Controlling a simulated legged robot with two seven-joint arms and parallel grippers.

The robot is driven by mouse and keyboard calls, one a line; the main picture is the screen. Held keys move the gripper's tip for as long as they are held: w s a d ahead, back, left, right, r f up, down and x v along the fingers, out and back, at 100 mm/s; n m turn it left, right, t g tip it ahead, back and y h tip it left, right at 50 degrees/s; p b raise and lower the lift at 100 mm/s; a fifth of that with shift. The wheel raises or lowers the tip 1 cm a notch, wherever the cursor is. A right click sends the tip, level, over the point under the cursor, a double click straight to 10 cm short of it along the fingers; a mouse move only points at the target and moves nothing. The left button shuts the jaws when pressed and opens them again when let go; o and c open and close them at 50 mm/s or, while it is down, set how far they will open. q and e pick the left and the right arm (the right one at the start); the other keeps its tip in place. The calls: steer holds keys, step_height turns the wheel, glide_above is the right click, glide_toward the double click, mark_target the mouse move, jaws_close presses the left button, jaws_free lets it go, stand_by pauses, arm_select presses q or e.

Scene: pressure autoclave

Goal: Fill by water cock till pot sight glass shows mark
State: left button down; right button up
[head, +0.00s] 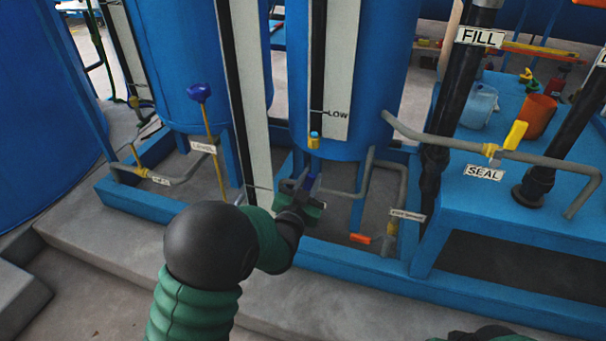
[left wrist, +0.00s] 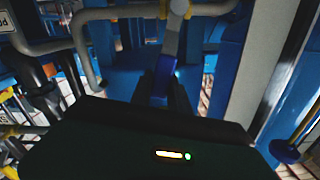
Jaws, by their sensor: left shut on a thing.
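My left gripper (head: 302,190) reaches to the base of the middle blue tank (head: 378,70) in the head view. It is shut on a blue lever (head: 312,182) on a grey pipe, which I take to be the water cock. In the left wrist view the blue lever (left wrist: 161,82) rises from between the dark jaws to a grey valve body (left wrist: 178,8). A dark sight glass strip (head: 318,60) on a white panel runs down the middle tank, with a LOW mark (head: 337,114). I cannot tell a water level in it.
A valve with an orange lever (head: 360,238) sits low, right of my gripper. A yellow-handled valve (head: 515,135) is above the SEAL label (head: 484,172). Black FILL pipe (head: 468,80), orange cup (head: 539,115) and clear beaker (head: 480,104) are at right. A blue-knobbed rod (head: 200,92) stands left.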

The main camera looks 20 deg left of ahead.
arm_select(q)
steer(key=shift+d+f, duration=0.1)
steer(key=shift+d, duration=0.15)
steer(key=c, duration=1.2)
jaws_free()
steer(key=shift+c, duration=0.2)
steer(key=shift+s, duration=0.15)
steer(key=s+p, duration=1.3)
steer(key=s, duration=0.3)
steer(key=shift+s+a, duration=0.3)
